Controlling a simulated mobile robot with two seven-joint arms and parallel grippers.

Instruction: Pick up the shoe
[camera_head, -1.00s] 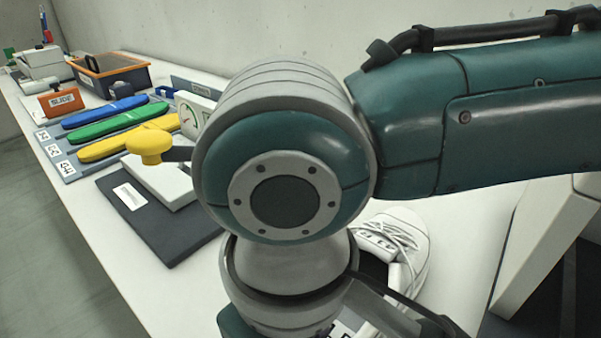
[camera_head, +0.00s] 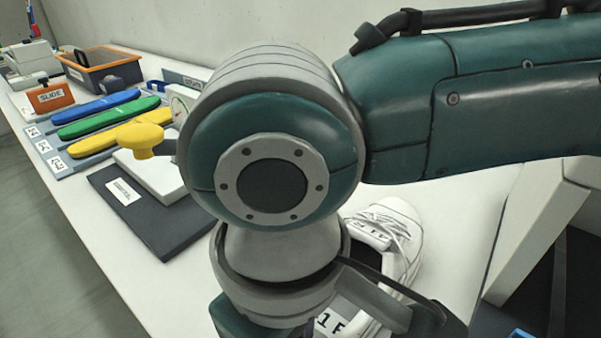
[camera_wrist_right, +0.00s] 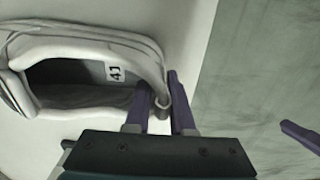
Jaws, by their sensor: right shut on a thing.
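A white lace-up shoe (camera_head: 397,232) is on the white table (camera_head: 462,225); my right arm hides much of it in the head view. In the right wrist view its open collar (camera_wrist_right: 75,112) shows, with a label reading 41 inside. My right gripper (camera_wrist_right: 163,100) has its purple fingers either side of the collar's end and is shut on it. I cannot tell if the shoe is lifted. A purple tip (camera_wrist_right: 300,136) at the right edge of that view looks like a finger of my left gripper; its state does not show.
A dark mat (camera_head: 150,225) with a white box and yellow knob (camera_head: 143,140) lies left of my arm. Blue, green and yellow insoles (camera_head: 105,130) lie beyond, with an orange-and-black bin (camera_head: 100,75) at the back. A pale panel (camera_head: 535,225) stands right.

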